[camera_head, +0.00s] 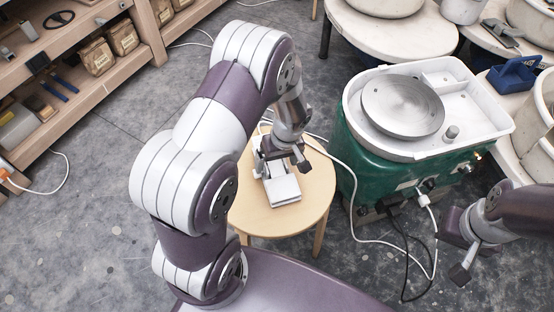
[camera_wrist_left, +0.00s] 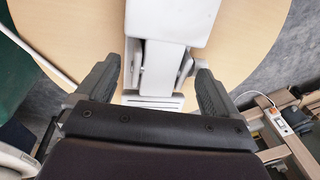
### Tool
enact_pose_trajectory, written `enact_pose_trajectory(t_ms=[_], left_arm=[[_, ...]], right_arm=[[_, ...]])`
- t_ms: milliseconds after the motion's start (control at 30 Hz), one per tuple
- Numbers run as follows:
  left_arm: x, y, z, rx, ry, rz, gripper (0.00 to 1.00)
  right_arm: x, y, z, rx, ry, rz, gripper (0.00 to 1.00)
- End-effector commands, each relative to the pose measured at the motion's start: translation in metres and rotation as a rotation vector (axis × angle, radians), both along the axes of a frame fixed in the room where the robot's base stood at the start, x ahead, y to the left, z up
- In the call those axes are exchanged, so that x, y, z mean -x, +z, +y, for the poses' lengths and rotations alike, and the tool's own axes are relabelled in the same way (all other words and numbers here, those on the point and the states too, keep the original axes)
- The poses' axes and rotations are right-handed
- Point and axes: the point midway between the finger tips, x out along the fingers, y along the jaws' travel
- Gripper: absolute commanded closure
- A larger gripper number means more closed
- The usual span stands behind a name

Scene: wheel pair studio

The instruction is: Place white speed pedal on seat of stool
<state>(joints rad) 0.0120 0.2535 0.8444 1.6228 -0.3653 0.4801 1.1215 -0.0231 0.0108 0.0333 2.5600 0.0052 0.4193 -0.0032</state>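The white speed pedal (camera_head: 282,189) lies on the round wooden seat of the stool (camera_head: 247,213). Its rear part is partly hidden by my left gripper (camera_head: 280,160) in the head view. In the left wrist view the pedal (camera_wrist_left: 165,25) lies across the seat (camera_wrist_left: 235,60), its narrower hinge end between the fingers of my left gripper (camera_wrist_left: 160,95). The fingers stand apart, one on each side of the pedal, with a narrow gap visible at the right finger. My right gripper (camera_head: 455,258) is empty, its fingers apart, at the right, away from the stool.
A green pottery wheel (camera_head: 365,165) with a white splash pan (camera_head: 465,125) stands close right of the stool. Cables (camera_head: 362,235) run across the floor beside it. Wooden shelves (camera_head: 105,85) stand at the upper left. Round tables (camera_head: 390,40) stand behind.

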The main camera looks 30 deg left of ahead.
Motion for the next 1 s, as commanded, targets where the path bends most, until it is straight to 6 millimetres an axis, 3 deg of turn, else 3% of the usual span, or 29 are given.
enact_pose_trajectory(t_ms=[133,400,667,900,1000], left_arm=[[-0.002,0.025,-0.003,0.000,0.000,-0.006,0.05],[-0.004,0.094,-0.015,0.000,0.001,-0.003,0.05],[0.000,0.126,-0.022,0.014,-0.046,-0.001,0.05],[0.056,0.171,-0.037,0.113,-0.529,-0.038,0.05],[0.079,0.180,-0.041,0.126,-0.701,-0.062,0.05]], right_arm=[[0.000,0.013,0.000,0.000,0.000,0.000,1.00],[0.000,0.041,0.000,0.000,0.000,0.000,1.00],[0.000,0.048,0.000,0.000,0.000,0.000,1.00],[0.000,0.047,0.000,0.000,0.000,0.000,1.00],[0.000,0.047,0.000,0.000,0.000,0.000,1.00]])
